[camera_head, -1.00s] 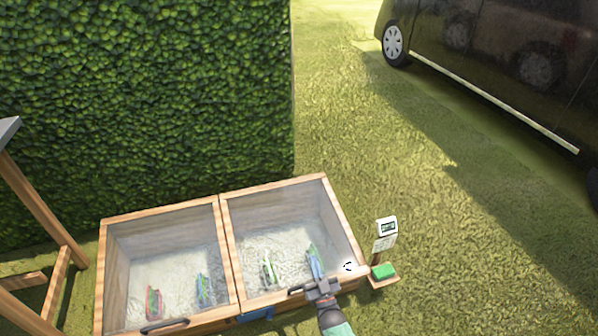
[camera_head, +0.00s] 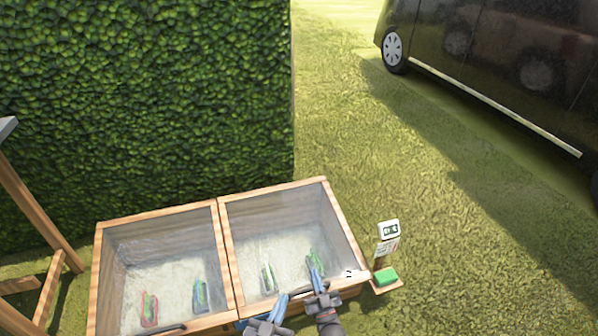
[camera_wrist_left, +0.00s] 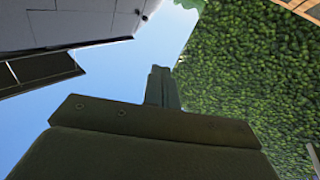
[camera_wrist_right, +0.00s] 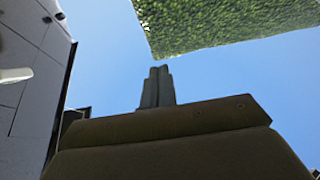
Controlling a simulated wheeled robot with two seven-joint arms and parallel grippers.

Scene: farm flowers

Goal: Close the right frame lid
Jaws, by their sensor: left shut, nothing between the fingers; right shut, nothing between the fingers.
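The right frame lid (camera_head: 275,199) is a clear pane in a wooden surround, on the right half of the wooden box. It looks lowered over its compartment; I cannot tell whether a small gap remains at its front. My right gripper (camera_head: 319,287) is shut and empty at the lid's front edge, near the right corner. Its closed fingers show in the right wrist view (camera_wrist_right: 157,87). My left gripper (camera_head: 279,303) is shut and empty, just left of it at the same front edge. Its closed fingers show in the left wrist view (camera_wrist_left: 162,87).
The left frame lid (camera_head: 160,219) is beside it, with a dark handle. A hedge (camera_head: 150,110) is behind. A dark van (camera_head: 500,60) is far right; open grass lies between.

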